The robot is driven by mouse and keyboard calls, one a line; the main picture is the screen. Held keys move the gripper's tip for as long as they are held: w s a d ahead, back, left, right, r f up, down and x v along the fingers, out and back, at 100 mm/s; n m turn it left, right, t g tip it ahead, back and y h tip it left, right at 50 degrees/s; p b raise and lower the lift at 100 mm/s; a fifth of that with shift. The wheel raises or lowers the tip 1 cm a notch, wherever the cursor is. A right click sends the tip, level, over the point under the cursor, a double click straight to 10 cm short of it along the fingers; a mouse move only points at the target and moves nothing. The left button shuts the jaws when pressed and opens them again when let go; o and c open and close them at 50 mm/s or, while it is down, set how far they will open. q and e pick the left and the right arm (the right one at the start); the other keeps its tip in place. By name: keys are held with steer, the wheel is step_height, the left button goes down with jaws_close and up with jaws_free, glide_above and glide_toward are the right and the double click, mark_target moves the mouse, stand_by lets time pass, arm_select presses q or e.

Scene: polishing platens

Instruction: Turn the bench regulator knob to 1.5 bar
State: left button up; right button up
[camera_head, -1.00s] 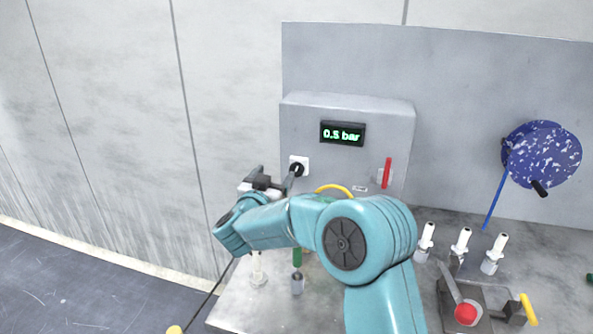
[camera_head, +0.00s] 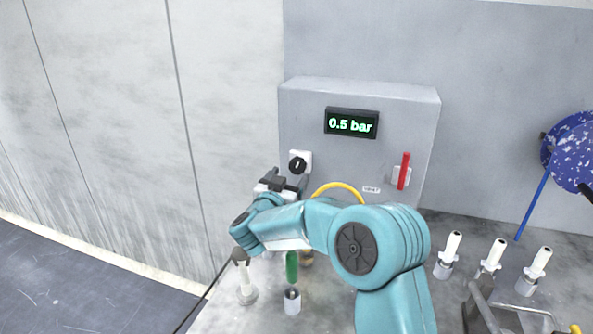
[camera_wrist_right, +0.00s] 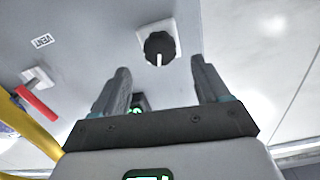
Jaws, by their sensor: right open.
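The regulator knob (camera_head: 298,164) is black with a pale pointer line on a white square plate, low on the left of the grey panel box. The display (camera_head: 351,123) above it reads 0.5 bar. My right gripper (camera_head: 290,179) is just below the knob, apart from it. In the right wrist view the knob (camera_wrist_right: 159,47) lies beyond the two fingertips, between their directions, and the jaws (camera_wrist_right: 162,72) are open and empty. My left gripper does not show.
A red lever (camera_head: 404,171) sits on the box's right side, above a yellow hose (camera_head: 338,187). White nozzles (camera_head: 449,254) stand on the bench at right. A green-handled tool (camera_head: 292,266) stands at the front. A blue speckled disc (camera_head: 575,150) hangs at far right.

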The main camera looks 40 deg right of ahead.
mark_target(296, 168)
steer(key=x, duration=0.4)
steer(key=shift+w+d+f+p, duration=0.15)
steer(key=shift+w+d+p, duration=0.1)
steer(key=shift+p, duration=0.15)
steer(key=shift+w+d, duration=0.1)
steer(key=shift+d, duration=0.25)
steer(key=shift+w, duration=0.15)
steer(key=c, duration=1)
steer(key=shift+c, duration=0.2)
